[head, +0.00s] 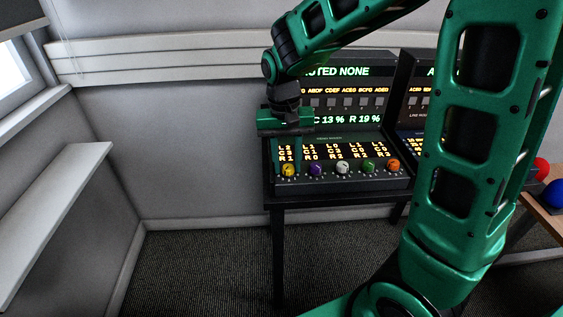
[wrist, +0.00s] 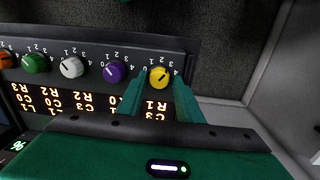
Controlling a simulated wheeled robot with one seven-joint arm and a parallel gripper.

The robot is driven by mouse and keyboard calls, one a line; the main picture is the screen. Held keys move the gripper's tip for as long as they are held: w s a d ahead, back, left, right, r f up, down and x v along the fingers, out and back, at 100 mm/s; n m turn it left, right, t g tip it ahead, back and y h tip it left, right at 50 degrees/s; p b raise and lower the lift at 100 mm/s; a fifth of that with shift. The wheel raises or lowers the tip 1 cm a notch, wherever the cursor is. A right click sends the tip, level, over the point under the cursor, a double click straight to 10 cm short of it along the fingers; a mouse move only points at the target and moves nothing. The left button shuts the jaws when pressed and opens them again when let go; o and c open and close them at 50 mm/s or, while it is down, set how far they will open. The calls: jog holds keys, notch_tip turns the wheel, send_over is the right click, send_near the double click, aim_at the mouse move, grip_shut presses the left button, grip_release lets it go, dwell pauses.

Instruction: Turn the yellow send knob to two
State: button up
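The yellow send knob (head: 289,170) is at the left end of a row of knobs on the front of the console. In the wrist view, which sees the panel upside down, the yellow knob (wrist: 160,77) has a dark pointer line slanting across its face; which number it points at is not clear. My gripper (head: 287,152) is at the console's left end, over the yellow knob. In the wrist view, my gripper (wrist: 158,84) is open, with one finger on each side of the knob and gaps visible. Whether the fingertips reach fully around the knob cannot be told.
Purple (head: 315,170), white (head: 342,168), green (head: 368,166) and orange (head: 393,165) knobs run to the right. Lit displays (head: 345,119) rise behind them. A second console (head: 408,95) stands to the right, partly behind my arm. Open floor lies left of the console.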

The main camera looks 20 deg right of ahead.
jog(key=c, duration=0.8)
jog(key=shift+o, duration=0.2)
jog(key=shift+a, duration=0.2)
jog(key=shift+w+d+r, duration=0.1)
jog(key=shift+n, duration=3.4)
jog(key=shift+d, duration=0.1)
